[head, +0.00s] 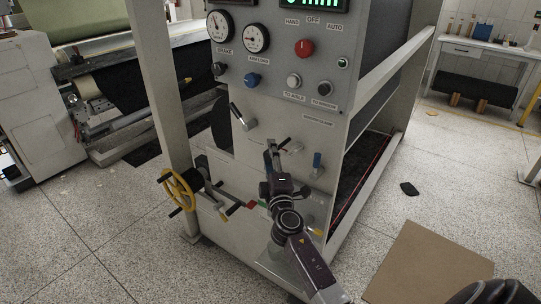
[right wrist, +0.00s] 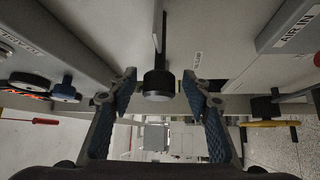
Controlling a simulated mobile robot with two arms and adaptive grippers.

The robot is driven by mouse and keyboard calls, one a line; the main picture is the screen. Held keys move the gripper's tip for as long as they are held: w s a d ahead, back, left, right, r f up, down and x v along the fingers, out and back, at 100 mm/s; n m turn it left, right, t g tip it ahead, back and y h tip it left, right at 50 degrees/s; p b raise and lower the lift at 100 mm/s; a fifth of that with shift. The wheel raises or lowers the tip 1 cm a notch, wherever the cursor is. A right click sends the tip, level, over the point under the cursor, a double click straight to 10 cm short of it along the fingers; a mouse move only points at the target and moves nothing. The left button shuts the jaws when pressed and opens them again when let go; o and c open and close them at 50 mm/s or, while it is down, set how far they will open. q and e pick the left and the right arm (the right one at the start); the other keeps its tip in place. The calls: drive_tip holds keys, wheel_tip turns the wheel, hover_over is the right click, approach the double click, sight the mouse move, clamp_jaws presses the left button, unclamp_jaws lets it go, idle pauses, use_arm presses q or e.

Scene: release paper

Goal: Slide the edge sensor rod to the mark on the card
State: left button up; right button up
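My right gripper (head: 271,150) reaches up to the lower front panel of the grey machine (head: 318,160) in the head view. In the right wrist view its blue-padded fingers (right wrist: 158,97) are open. A black cylindrical knob with a pale end face (right wrist: 157,86), on a thin dark rod (right wrist: 159,30), stands between the fingertips, with a gap on both sides. It may be the edge sensor rod, but I cannot be sure. A small label (right wrist: 195,62) is on the panel beside it. I cannot make out the card or its mark.
A yellow handwheel (head: 178,188) stands out at the machine's left. A cardboard sheet (head: 428,265) and a dark scrap (head: 409,188) lie on the floor to the right.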

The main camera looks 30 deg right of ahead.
drive_tip(key=v, duration=1.2)
idle(0.4)
